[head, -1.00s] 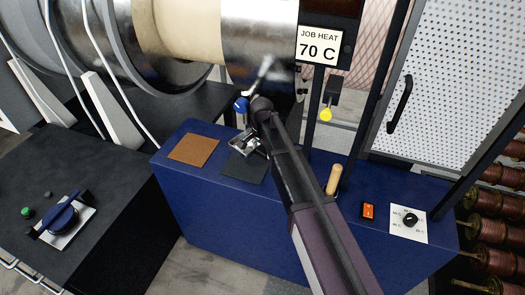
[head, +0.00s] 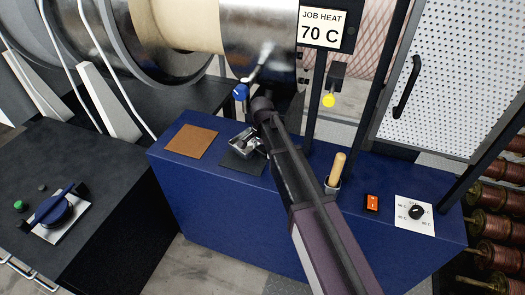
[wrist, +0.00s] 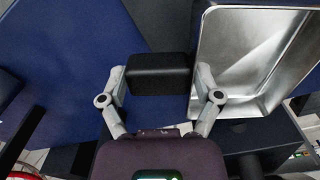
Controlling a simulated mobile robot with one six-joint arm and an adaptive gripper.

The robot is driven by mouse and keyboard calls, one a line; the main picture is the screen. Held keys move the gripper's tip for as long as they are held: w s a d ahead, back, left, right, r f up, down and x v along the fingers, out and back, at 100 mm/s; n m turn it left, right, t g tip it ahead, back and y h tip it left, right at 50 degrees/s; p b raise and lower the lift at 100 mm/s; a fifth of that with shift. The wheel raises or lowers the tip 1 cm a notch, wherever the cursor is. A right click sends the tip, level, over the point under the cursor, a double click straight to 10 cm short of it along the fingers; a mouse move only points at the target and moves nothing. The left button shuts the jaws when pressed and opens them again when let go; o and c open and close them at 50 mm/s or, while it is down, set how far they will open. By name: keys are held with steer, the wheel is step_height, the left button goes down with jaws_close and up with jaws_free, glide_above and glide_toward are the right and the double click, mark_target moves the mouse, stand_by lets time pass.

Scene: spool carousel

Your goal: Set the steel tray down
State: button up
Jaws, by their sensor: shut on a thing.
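The steel tray (head: 243,135) is a small shiny open tray at the dark square pad (head: 240,163) on the blue bench. In the wrist view the tray (wrist: 248,60) fills the upper right, its inside empty where it shows. A black block (wrist: 160,75), seemingly its handle, sits between the fingers of my gripper (wrist: 160,82), which is shut on it. In the head view my arm hides most of the gripper and part of the pad. I cannot tell whether the tray's underside touches the pad.
A brown pad (head: 191,141) lies left of the dark pad. A blue-knobbed lever (head: 240,91) stands close behind the tray. Right of my arm are a wooden handle (head: 337,168), an orange switch (head: 371,203) and a dial plate (head: 414,212). A large roller (head: 250,45) is behind.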

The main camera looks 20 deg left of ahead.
steer(key=shift+f+b, duration=0.75)
steer(key=shift+f, duration=0.3)
steer(key=shift+f+b, duration=0.5)
steer(key=shift+b, duration=0.05)
steer(key=o, duration=1.1)
steer(key=shift+r, duration=0.15)
